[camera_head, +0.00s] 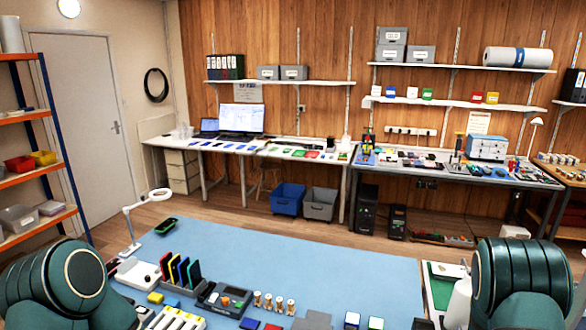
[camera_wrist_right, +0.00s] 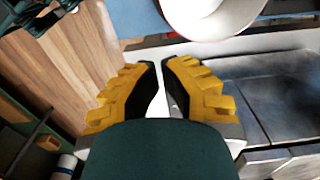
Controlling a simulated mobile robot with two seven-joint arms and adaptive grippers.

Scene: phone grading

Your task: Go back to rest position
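My left arm (camera_head: 62,285) shows as a dark green rounded shell at the bottom left of the head view. Its gripper is outside the picture. My right arm (camera_head: 522,280) shows as a similar shell at the bottom right, and its gripper is not visible there either. In the right wrist view my right gripper (camera_wrist_right: 160,64) has yellow ridged fingers with dark pads. The fingertips come close together with only a narrow gap and hold nothing. Below them are a wooden floor and grey surfaces.
A blue-topped table (camera_head: 320,260) lies in front of me, clear across its middle and right. At its near left stand a lamp (camera_head: 132,220), a rack of coloured phones (camera_head: 180,275), a dark device (camera_head: 226,298) and several small wooden figures (camera_head: 268,302). Workbenches (camera_head: 340,162) line the back wall.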

